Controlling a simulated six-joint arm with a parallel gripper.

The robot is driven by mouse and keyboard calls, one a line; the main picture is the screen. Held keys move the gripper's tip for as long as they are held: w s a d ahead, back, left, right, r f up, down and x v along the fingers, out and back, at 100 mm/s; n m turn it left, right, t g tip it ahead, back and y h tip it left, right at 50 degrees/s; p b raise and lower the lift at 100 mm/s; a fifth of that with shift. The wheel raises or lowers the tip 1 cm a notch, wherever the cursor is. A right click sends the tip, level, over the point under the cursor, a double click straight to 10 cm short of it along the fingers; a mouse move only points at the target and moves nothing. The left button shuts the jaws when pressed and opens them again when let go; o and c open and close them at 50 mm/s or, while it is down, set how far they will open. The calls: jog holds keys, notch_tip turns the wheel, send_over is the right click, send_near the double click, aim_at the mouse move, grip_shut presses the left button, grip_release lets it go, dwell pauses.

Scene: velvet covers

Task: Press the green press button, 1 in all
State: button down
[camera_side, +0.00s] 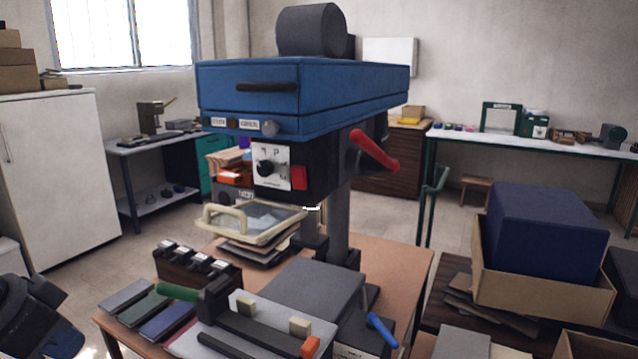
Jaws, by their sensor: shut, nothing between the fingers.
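A blue-topped press (300,88) stands on the wooden table. Its front has a white dial panel (272,167) with a black knob, and a red switch (299,178) beside it. Small controls (232,123) sit by the labels above; their colours are too small to tell. I cannot make out a green button for certain. Green shows on a rounded handle grip (178,291) and on a flat green pad (143,310) at the table's front left. A dark jointed part (28,318) enters at the lower left edge. No gripper fingertips can be made out.
A red lever (374,150) juts out at the press's right. A cream-framed tray (250,219) sits under the press head. A black-barred fixture (262,329) and a blue-handled tool (382,330) are in front. A cardboard box (545,290) holding a dark blue block (548,228) stands right.

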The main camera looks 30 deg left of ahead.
notch_tip(320, 180, up, 11)
jog(key=w+a+r+n+t+h, duration=0.15)
jog(key=w+n, duration=0.35)
jog(key=w, duration=1.1)
jog(key=w+a+f+n+t, duration=0.2)
jog(key=w+a+n, duration=0.4)
jog(key=w, duration=0.7)
notch_tip(320, 180, down, 11)
jog(key=a+m, duration=0.1)
jog(key=shift+w+a+r, duration=0.1)
jog(key=w, duration=0.8)
jog(key=shift+w, duration=0.35)
jog(key=shift+w, duration=0.1)
jog(key=shift+w, duration=0.3)
